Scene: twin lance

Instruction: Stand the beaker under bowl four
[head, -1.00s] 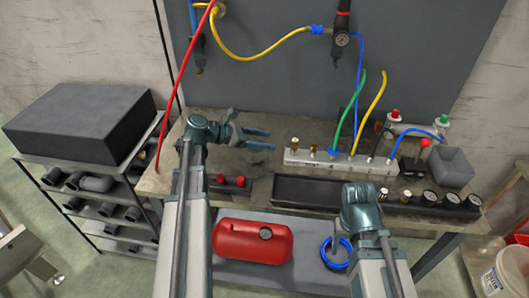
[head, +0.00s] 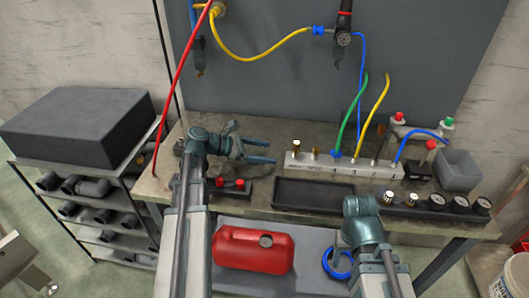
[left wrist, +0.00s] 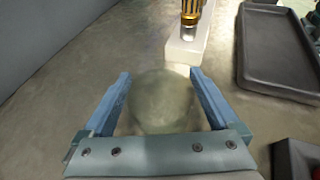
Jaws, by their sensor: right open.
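A round, faint, see-through shape (left wrist: 162,101), perhaps the beaker from above, lies between the fingers of my left gripper (left wrist: 160,84) in the left wrist view. In the head view no beaker stands out near my left gripper (head: 272,151). Its fingers are apart, pointing right over the bench; whether they press on the shape I cannot tell. My right gripper (head: 340,243) is open, mostly hidden by its wrist, in front of the bench. I cannot tell which thing is bowl four. A pale manifold (head: 342,166) with hoses stands right of the left gripper.
A black tray (head: 312,193) lies before the manifold. A small block with red knobs (head: 232,188) is left of it. A grey square bin (head: 457,170) and several gauges stand right. A red tank (head: 252,250) is below.

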